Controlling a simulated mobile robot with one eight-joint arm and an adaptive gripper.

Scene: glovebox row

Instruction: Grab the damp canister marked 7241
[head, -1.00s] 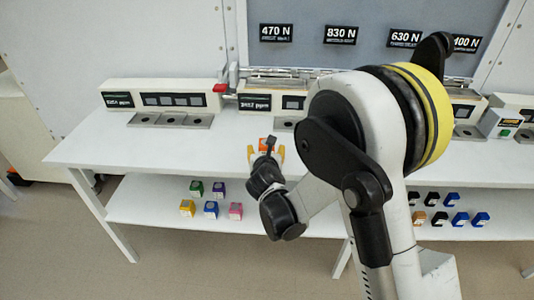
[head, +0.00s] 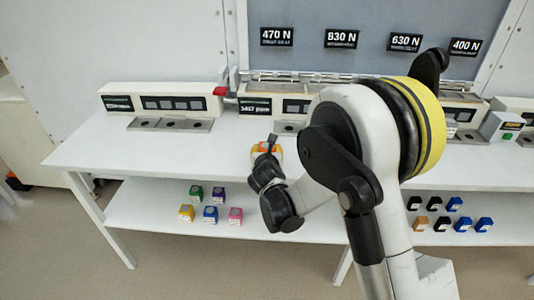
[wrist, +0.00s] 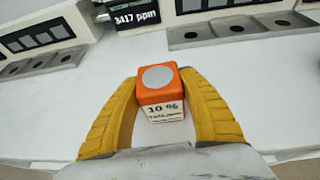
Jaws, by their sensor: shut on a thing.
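An orange canister (wrist: 159,84) with a grey round top and a white label is held between the yellow fingers of my gripper (wrist: 160,97) in the wrist view. Its label reads "10 %"; the smaller line below is too blurred to read surely. In the head view the orange canister (head: 267,147) shows over the white worktop, partly hidden by my gripper (head: 266,152). The fingers are shut against its two sides. I cannot tell whether it touches the worktop.
Consoles with grey socket plates (head: 171,124) line the back of the worktop (head: 100,146). The left front worktop is clear.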

